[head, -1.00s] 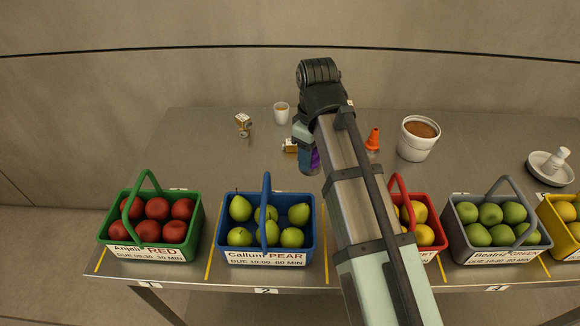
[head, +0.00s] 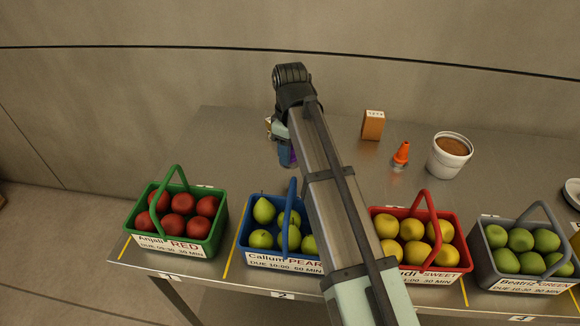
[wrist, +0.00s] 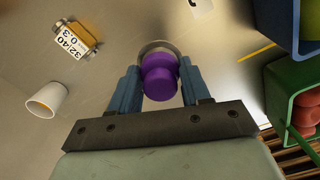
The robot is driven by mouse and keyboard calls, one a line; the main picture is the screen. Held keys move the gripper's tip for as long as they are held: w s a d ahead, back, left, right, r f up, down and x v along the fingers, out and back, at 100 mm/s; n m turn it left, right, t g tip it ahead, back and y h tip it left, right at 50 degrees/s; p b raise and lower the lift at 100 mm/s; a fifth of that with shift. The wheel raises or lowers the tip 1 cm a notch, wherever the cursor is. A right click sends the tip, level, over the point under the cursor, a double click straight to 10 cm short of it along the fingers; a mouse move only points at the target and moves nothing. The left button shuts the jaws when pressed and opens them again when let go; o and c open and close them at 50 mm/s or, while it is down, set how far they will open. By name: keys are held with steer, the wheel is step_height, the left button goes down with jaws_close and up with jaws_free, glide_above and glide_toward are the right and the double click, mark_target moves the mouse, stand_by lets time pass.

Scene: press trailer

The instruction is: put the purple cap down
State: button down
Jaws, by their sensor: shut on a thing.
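The purple cap (wrist: 160,78) is between the two blue fingers of my gripper (wrist: 161,88) in the wrist view. My gripper is shut on it. A round metal rim shows just behind the cap; I cannot tell whether the cap touches it.
Fruit baskets line the front edge: green (head: 150,235), blue (head: 252,240), red (head: 440,262) and grey (head: 490,268). Behind stand a brown box (head: 372,126), an orange-tipped bottle (head: 401,154) and a white tub (head: 446,165). A white cup (wrist: 46,100) and a labelled block (wrist: 78,40) lie left in the wrist view.

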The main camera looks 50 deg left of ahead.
steer(key=shift+f, duration=2.95)
steer(key=c, duration=0.5)
jaws_free()
steer(key=shift+f, duration=0.1)
step_height(320, 180, up, 12)
steer(key=shift+r, duration=0.15)
